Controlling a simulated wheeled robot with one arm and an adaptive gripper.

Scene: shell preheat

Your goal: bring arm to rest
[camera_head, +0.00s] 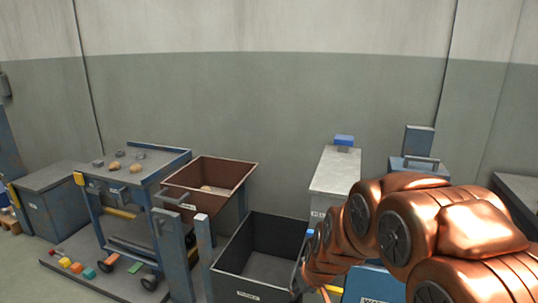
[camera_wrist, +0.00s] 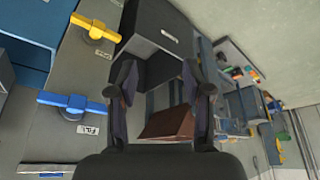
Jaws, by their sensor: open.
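My copper-coloured arm (camera_head: 400,235) reaches in from the right edge of the head view, bent forward and down beside the dark bin. In the wrist view my gripper (camera_wrist: 160,95) has its two dark fingers spread well apart. Nothing is held between them. Behind the gap the brown bin (camera_wrist: 168,122) and part of the dark bin (camera_wrist: 165,38) show at a distance. In the head view the gripper is mostly hidden by the arm.
In the head view the dark bin (camera_head: 232,258) stands left of my arm, with the brown bin (camera_head: 178,180) behind it. A blue workbench (camera_head: 165,158) with small lumps stands left. A grey-topped cabinet (camera_head: 335,172) stands behind the arm. The wrist view shows yellow (camera_wrist: 95,27) and blue (camera_wrist: 72,104) handles.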

